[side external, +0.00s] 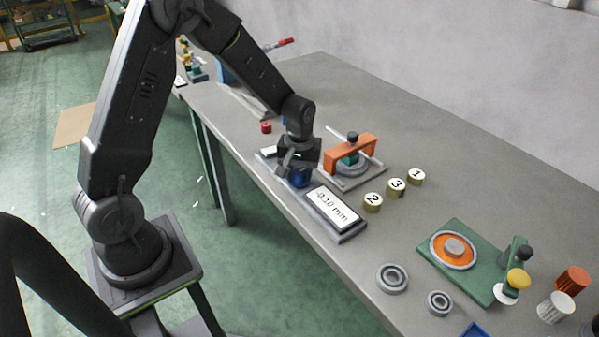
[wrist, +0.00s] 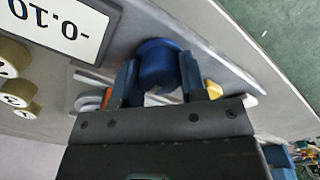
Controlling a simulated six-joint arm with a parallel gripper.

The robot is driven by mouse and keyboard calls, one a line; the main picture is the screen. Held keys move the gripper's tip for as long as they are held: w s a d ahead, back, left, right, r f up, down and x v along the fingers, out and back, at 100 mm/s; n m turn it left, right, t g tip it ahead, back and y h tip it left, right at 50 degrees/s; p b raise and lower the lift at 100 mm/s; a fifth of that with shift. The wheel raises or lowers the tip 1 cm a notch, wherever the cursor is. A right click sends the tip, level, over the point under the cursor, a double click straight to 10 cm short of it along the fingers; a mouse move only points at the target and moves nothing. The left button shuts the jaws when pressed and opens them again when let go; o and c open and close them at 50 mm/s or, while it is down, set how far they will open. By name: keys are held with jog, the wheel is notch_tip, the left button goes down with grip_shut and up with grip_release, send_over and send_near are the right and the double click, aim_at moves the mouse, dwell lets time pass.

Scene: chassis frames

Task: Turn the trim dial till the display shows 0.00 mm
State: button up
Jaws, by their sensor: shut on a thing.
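The trim dial is a blue round knob (side external: 300,177) on a grey base plate (side external: 353,233). It also shows in the wrist view (wrist: 159,65), between the two fingers of my gripper (wrist: 160,80). My gripper (side external: 297,168) points down over the dial and is shut on it, partly hiding it in the side view. The display (side external: 333,207) is a white panel on the same base, to the right of the dial, and reads -0.10 mm. In the wrist view the display (wrist: 68,25) appears upside down and cut off, showing -0.10.
An orange bridge fixture (side external: 352,153) stands close behind the dial. Brass weights numbered 2 (side external: 373,202), 3 (side external: 397,187) and 1 (side external: 416,176) stand right of it. A green plate (side external: 448,244) and bearing rings (side external: 392,279) lie farther right. A small red cap (side external: 266,127) sits left.

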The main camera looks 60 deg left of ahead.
aim_at(299, 171)
jog(key=m, duration=0.4)
jog(key=shift+m, duration=1.8)
jog(key=o, duration=0.9)
notch_tip(299, 171, up, 14)
jog(key=shift+f, duration=0.1)
